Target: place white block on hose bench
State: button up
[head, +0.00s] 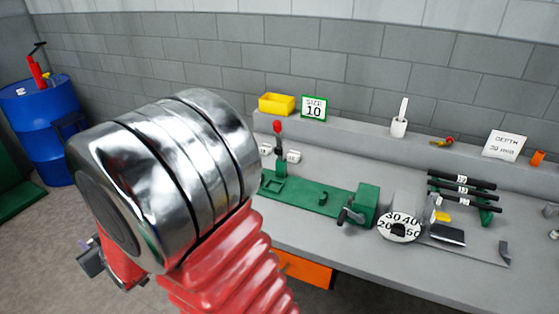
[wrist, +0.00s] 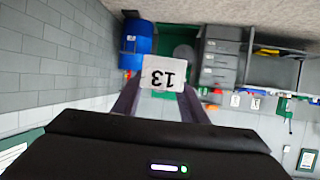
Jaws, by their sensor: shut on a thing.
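My gripper (wrist: 160,98) is shut on a white block (wrist: 164,73) marked 13, which reads upside down in the wrist view. The block sits between the two fingertips, held in the air. In the head view my arm's large silver and red links fill the left middle, and the block cannot be made out there. The grey hose bench (head: 325,238) runs along the wall on the right in the head view. Black hoses (head: 462,190) with white labels lie at its right part. My gripper is apart from the bench.
On the bench stand a green crimper (head: 315,197) with a red-knobbed lever, a number dial (head: 399,226) and a dark pad (head: 447,234). The back ledge bears a yellow bin (head: 277,103), a "SIZE 10" sign (head: 314,108) and a "DEPTH" sign (head: 504,145). A blue drum (head: 40,125) stands left.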

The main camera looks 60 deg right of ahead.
aim_at(331, 167)
jog(key=z, duration=1.25)
jog(key=i, duration=1)
jog(key=z, duration=0.05)
